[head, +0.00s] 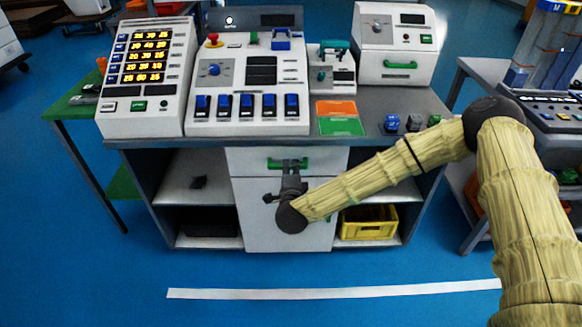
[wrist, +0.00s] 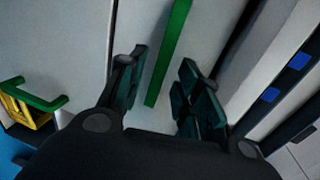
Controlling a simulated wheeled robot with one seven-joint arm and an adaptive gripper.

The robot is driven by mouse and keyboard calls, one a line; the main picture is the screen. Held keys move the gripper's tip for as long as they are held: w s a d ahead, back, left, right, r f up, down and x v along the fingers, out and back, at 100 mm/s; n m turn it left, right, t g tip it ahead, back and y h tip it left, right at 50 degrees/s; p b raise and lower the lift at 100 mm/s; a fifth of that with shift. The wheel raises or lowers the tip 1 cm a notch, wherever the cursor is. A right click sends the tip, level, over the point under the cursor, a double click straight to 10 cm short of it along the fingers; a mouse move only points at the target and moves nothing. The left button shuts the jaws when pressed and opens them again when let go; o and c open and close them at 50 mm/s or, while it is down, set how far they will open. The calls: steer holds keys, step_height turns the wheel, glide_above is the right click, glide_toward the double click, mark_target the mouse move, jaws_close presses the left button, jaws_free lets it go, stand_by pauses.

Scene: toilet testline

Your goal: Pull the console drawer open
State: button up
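The console drawer (head: 245,160) is a white front below the grey worktop, above a larger white panel. It looks shut, flush with the cabinet. Its green bar handle (head: 273,163) runs across its upper part; in the wrist view the green bar (wrist: 170,50) appears between my two dark fingers. My gripper (head: 292,166) is at the middle of the handle and partly covers it. In the wrist view my gripper (wrist: 161,72) is open, with a gap on both sides of the bar. I cannot tell whether either finger touches it.
The worktop (head: 385,103) carries white control panels (head: 245,125) above the drawer. Open shelves flank the cabinet; a yellow crate (head: 368,228) stands on the lower right one. A side table with equipment is at the right. The blue floor in front is clear, with a white strip (head: 335,293).

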steer(key=shift+x, duration=1.45)
jaws_close()
